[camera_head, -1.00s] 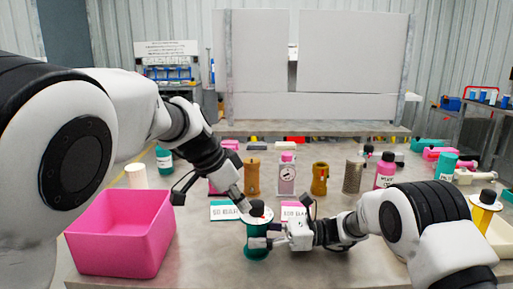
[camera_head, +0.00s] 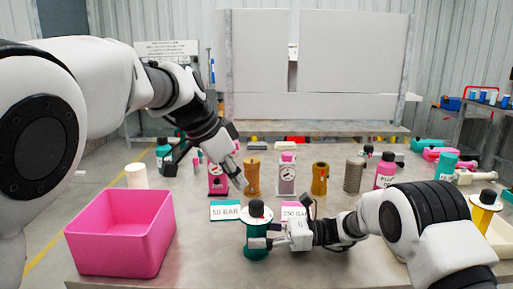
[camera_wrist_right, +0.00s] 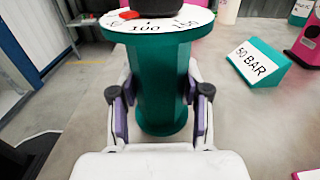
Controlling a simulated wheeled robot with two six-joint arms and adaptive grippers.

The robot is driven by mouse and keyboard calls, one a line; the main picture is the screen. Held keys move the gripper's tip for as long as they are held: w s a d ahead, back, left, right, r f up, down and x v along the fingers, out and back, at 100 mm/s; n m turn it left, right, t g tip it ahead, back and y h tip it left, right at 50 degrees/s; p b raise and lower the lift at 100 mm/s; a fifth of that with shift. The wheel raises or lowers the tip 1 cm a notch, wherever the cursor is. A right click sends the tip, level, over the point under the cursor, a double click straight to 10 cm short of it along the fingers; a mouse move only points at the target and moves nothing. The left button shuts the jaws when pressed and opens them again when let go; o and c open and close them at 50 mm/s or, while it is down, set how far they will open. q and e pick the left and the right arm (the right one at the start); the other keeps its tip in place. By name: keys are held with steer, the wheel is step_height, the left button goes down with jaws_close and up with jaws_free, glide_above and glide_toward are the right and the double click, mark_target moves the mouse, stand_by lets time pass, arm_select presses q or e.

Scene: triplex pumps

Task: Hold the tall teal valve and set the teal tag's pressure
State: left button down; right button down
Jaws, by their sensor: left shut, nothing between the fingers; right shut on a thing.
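The tall teal valve (camera_head: 257,250) stands upright at the front middle, with a white dial and a black knob (camera_head: 256,208) on top. My right gripper (camera_head: 268,243) is shut around its body from the right; the right wrist view shows the valve (camera_wrist_right: 163,90) between both fingers. There the dial's red pointer (camera_wrist_right: 128,14) lies left of the 100 mark. The teal tag (camera_head: 224,210), a wedge reading 50 BAR, lies behind the valve; it also shows in the right wrist view (camera_wrist_right: 262,63). My left gripper (camera_head: 240,182) is shut and empty, above and behind the knob, apart from it.
A pink bin (camera_head: 120,232) stands at the left, and a pink tag (camera_head: 297,211) lies behind my right gripper. Pumps, brown cylinders and bottles line the back of the table. A yellow valve (camera_head: 485,212) stands at the right.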

steer(key=shift+c, duration=2.3)
jaws_free()
